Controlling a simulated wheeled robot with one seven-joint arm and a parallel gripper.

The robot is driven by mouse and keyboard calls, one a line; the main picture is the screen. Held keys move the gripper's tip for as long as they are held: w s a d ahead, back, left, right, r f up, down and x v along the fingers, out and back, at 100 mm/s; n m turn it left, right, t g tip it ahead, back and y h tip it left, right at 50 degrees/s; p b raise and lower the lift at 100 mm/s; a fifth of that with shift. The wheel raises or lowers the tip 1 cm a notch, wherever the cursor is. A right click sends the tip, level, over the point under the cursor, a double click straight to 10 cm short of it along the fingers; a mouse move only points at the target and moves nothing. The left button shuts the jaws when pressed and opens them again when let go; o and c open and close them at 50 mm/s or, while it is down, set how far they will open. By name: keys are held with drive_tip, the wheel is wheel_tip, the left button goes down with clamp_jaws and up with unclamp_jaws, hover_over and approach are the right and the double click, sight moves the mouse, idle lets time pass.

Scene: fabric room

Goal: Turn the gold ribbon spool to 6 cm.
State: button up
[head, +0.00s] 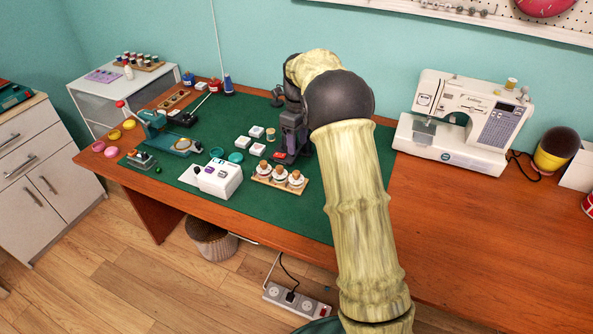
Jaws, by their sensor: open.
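A wooden rack (276,181) at the front of the green mat holds three round spools or dials with white rims and brown-orange tops: left (264,167), middle (280,173) and right (296,179). They are too small to tell which is gold or to read any centimetre marks. My gripper (284,157) points down just behind the rack, apart from the spools as far as I can see. It is open. Its fingertips are small and dark, with a red patch near them, and my arm hides the area to their right.
A white box-shaped device (219,179) stands left of the rack. Small white boxes (257,131) lie behind it, and a teal press (165,136) stands further left. A sewing machine (467,118) is at the back right. The brown table (460,215) right of my arm is clear.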

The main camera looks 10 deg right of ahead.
sight(296, 172)
wheel_tip(296, 172, down, 11)
drive_tip(key=shift+s+a+r+b, duration=0.1)
drive_tip(key=shift+s+a+b, duration=0.05)
drive_tip(key=shift+b, duration=0.3)
drive_tip(key=shift+c, duration=0.4)
clamp_jaws()
drive_tip(key=shift+r+n+p, duration=0.1)
drive_tip(key=shift+n+p, duration=0.3)
